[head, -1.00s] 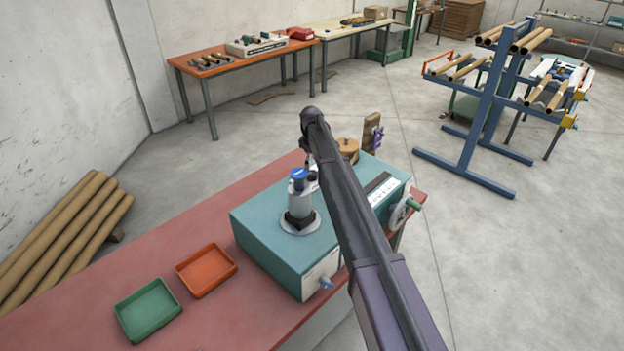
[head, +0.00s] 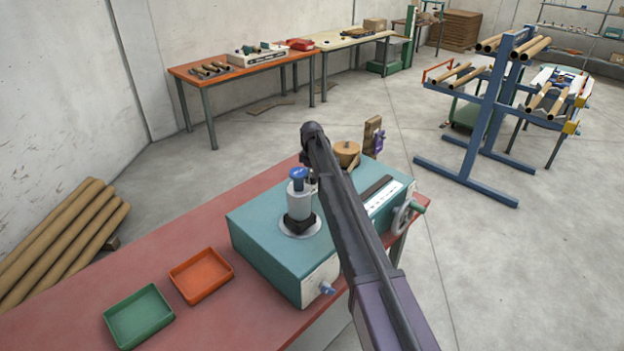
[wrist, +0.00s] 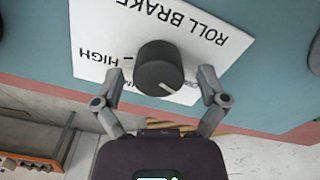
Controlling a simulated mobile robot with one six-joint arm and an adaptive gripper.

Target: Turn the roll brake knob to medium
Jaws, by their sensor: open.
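The roll brake knob (wrist: 154,66) is dark and round, on a white label plate (wrist: 100,30) marked ROLL BRAKE, which reads upside down in the wrist view. HIGH shows at the plate's left; the lettering at the right is partly covered. A pale pointer line on the knob slants toward the picture's lower right. My gripper (wrist: 160,74) is open, one finger on each side of the knob, with a visible gap on both sides. In the head view, the winder (head: 262,245) is a teal box on the red bench, and my arm hides the gripper and knob.
A blue-topped post (head: 298,180) stands on the winder near my arm. A handwheel (head: 405,217) sticks out at its right. Orange (head: 201,276) and green (head: 139,315) trays lie on the bench (head: 185,235). A blue rack (head: 487,125) stands apart at right; floor between is clear.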

